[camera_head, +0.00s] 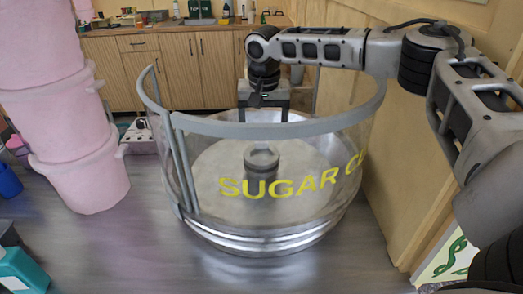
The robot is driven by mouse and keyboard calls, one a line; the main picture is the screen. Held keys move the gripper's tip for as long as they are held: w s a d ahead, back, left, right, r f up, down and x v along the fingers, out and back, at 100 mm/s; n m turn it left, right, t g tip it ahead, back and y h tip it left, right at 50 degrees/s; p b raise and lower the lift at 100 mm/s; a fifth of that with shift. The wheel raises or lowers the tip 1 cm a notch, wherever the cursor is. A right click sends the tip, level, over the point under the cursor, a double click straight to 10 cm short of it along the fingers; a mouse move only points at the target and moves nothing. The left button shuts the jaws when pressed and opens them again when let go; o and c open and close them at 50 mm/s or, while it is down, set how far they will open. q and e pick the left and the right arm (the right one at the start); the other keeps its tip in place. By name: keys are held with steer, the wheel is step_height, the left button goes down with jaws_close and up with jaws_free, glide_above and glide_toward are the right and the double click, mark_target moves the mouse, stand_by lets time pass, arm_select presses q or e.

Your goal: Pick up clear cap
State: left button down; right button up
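The clear cap (300,165) is a tall see-through round wall with a grey rim and yellow "SUGAR C..." lettering. It stands upright around the metal bowl (215,165) of a sugar machine on the floor. Its front left has a grey vertical edge strip. My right gripper (264,112) points down at the cap's far rim, its arm reaching over from the right. Its fingertips are small and partly behind the cap, so I cannot tell whether they grip the rim. My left gripper is out of view.
A wooden wall (400,150) stands close on the right. Large pink stacked tubs (85,170) stand at the left. A wooden counter (170,65) runs along the back. A teal bottle (22,268) is at the lower left. The grey floor in front is clear.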

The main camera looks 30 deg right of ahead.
steer(key=shift+w+a+f+p, duration=0.1)
steer(key=shift+f+p, duration=0.1)
steer(key=shift+f, duration=0.9)
steer(key=shift+w+d+f+p, duration=0.1)
steer(key=shift+f+p, duration=0.05)
steer(key=shift+f, duration=0.95)
steer(key=shift+w+a+f+p, duration=0.1)
steer(key=shift+f+p, duration=0.1)
steer(key=shift+f, duration=0.9)
steer(key=c, duration=1)
steer(key=shift+s, duration=0.1)
steer(key=shift+c, duration=1.2)
steer(key=shift+s, duration=0.1)
steer(key=shift+c, duration=0.3)
